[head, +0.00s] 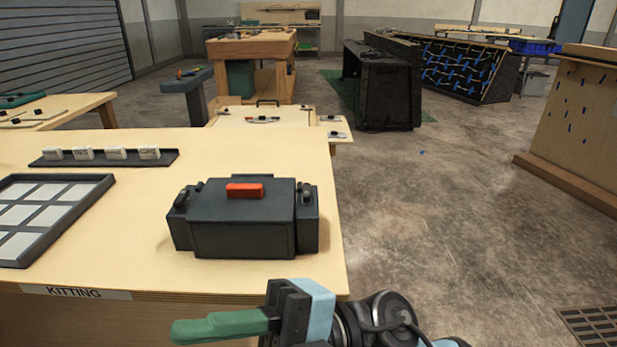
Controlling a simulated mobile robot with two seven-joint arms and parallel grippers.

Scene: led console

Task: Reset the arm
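My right gripper (222,328) shows at the bottom of the head view, its arm coming in from the lower right. Its green finger part points left, in front of the table's front edge and below the dark box. Only one green finger shape shows clearly, so I cannot tell whether it is open or shut. I see nothing clearly held in it. My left gripper is not in view.
A dark box (245,232) with a red handle (244,190) sits on the wooden table (110,270) labelled KITTING. A sectioned tray (45,236) and a rack of white blocks (103,158) lie left. Floor (450,240) to the right is clear.

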